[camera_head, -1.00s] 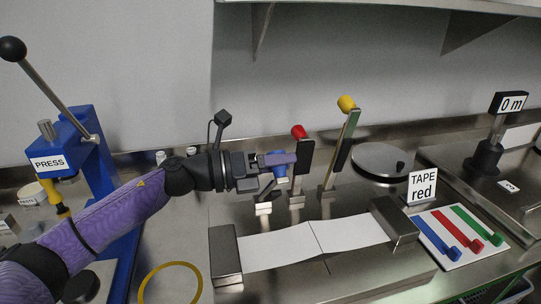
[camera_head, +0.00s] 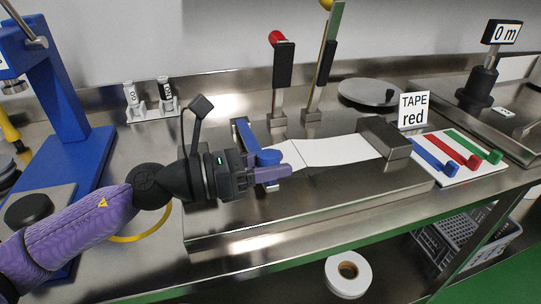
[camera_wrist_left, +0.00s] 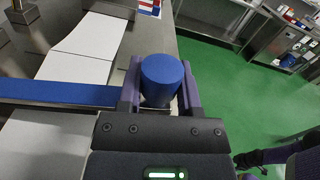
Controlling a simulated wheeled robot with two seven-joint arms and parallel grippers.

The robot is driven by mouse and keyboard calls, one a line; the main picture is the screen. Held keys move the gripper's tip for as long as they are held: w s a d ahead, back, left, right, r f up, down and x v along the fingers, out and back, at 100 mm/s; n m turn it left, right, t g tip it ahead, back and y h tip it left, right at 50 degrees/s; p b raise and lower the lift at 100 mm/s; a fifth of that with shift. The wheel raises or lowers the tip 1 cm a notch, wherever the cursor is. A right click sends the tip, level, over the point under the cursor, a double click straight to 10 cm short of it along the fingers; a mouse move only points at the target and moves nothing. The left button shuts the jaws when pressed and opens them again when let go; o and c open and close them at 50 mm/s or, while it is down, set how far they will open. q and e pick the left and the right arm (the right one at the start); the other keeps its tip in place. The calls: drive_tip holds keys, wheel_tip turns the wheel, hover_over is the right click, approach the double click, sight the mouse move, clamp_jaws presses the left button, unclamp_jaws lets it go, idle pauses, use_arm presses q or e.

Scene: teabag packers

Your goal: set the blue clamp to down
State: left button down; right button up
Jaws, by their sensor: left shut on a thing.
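The blue clamp is a lever with a blue bar (camera_head: 242,136) and a round blue knob (camera_head: 268,157). The bar lies low and nearly flat over the left part of the metal plate, its knob toward the front. My left gripper (camera_head: 272,170) is shut on the knob, with one purple finger across its near side. In the left wrist view the knob (camera_wrist_left: 162,78) sits between both fingers and the blue bar (camera_wrist_left: 60,95) runs level to the left. The gripper hides part of the lever and the plate's left end.
The red-knobbed clamp (camera_head: 283,65) and the yellow-knobbed clamp (camera_head: 325,60) stand upright behind the plate. White strips (camera_head: 335,149) lie on the plate (camera_head: 330,205). The blue press (camera_head: 65,110) stands left, the TAPE red sign (camera_head: 413,110) right. A tape roll (camera_head: 348,274) is below.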

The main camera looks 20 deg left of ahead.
use_arm(q)
drive_tip(key=shift+f, duration=0.4)
drive_tip(key=shift+c, duration=1.4)
unclamp_jaws()
drive_tip(key=shift+s, duration=0.1)
drive_tip(key=shift+s+a+f+b, duration=0.1)
drive_tip(key=shift+s+a+b, duration=0.1)
drive_tip(key=shift+a+b, duration=0.15)
drive_tip(key=v, duration=0.9)
drive_tip(key=shift+p, duration=0.35)
